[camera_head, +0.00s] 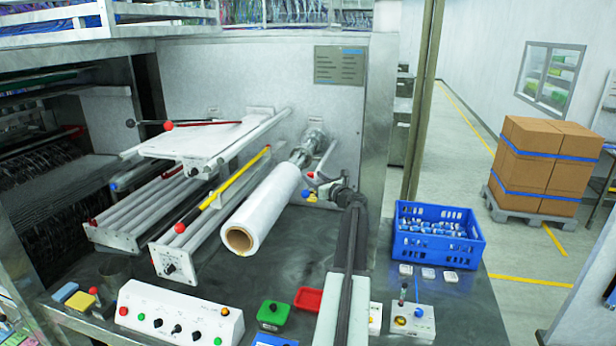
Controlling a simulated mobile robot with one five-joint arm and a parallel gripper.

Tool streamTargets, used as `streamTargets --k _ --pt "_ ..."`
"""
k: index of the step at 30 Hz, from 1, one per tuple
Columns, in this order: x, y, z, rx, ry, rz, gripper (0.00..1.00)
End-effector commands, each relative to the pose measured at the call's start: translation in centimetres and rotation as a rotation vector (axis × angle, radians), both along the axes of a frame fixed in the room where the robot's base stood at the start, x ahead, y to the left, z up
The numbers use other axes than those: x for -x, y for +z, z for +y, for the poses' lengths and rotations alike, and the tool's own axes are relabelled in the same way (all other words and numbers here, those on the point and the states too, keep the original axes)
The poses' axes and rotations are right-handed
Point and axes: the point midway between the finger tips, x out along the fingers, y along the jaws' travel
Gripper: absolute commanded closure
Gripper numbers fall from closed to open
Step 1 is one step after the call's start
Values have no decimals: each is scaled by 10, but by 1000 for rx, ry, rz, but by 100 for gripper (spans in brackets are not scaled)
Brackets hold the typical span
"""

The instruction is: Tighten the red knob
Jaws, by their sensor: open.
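A small red knob (310,175) sits beside the metal shaft hub, behind the white film roll (265,207). My arm rises from the bottom middle, and my gripper (325,190) is at its far end, close to the right of this red knob. The gripper is open and looks empty. I cannot tell whether it touches the knob. Other red round ends are in view: a red ball (168,126) on the upper white plate and a red ball (180,228) by the yellow bar. How tight the knob is does not show.
A white control box (180,312) stands at the front left. A green box (273,314) and a red tray (308,299) lie left of my arm. A blue crate (437,210) with small items is on the right. Bare dark table (310,245) lies between roll and arm.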

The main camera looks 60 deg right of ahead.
Motion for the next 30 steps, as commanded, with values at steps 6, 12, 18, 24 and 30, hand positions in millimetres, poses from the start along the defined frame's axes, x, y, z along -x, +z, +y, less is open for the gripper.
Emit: streamTargets --k 6,12,18,24,30 --pt "-30 0 -14 0 1 0 53" --pt "-31 0 -14 0 1 0 53" --pt "-32 0 -13 0 1 0 100" --pt "-33 0 -12 0 -25 0 100" --pt "-33 0 -9 0 -214 0 100"
